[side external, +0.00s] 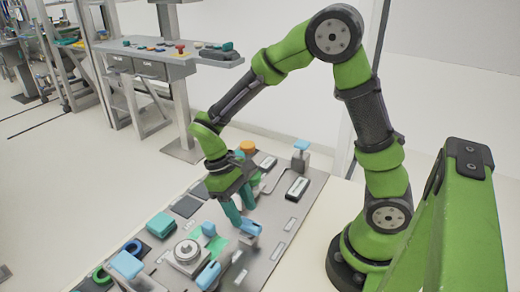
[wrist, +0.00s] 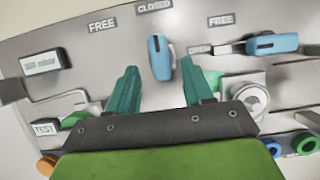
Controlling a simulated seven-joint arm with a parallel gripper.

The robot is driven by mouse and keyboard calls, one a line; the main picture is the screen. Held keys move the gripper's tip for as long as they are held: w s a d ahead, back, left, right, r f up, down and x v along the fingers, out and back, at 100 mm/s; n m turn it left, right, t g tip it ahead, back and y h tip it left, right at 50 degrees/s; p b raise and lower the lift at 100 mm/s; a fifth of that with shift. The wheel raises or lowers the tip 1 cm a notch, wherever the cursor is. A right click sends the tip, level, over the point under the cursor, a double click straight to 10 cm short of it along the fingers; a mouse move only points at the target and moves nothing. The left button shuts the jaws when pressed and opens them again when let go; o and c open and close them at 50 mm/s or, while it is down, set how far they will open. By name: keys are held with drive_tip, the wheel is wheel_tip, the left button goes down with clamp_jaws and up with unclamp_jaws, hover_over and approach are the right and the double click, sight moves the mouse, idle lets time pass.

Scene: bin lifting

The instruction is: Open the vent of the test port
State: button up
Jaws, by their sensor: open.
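My gripper (side external: 243,217) is open, its two teal fingers pointing down at the panel. In the wrist view, the fingers (wrist: 159,78) are apart with nothing between the tips. A blue handle (wrist: 158,60) stands upright just ahead of the gap, below a CLOSED label (wrist: 153,7). In the side view, that handle (side external: 253,228) is close to the fingertips; contact cannot be told. A second blue handle (wrist: 271,43) lies sideways at the right, beside an OPEN label (wrist: 199,50). A TEST label (wrist: 45,128) is at the lower left. Which handle is the test port vent is unclear.
The grey panel (side external: 292,222) also carries a round metal dial (side external: 187,252), a teal block (side external: 160,225), an orange knob (side external: 247,146) and a blue-topped post (side external: 301,145). A bent metal rod (wrist: 58,100) lies left of the fingers. A workbench (side external: 150,58) stands behind.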

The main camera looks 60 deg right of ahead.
sight(247, 221)
drive_tip(key=shift+x, duration=1.7)
clamp_jaws()
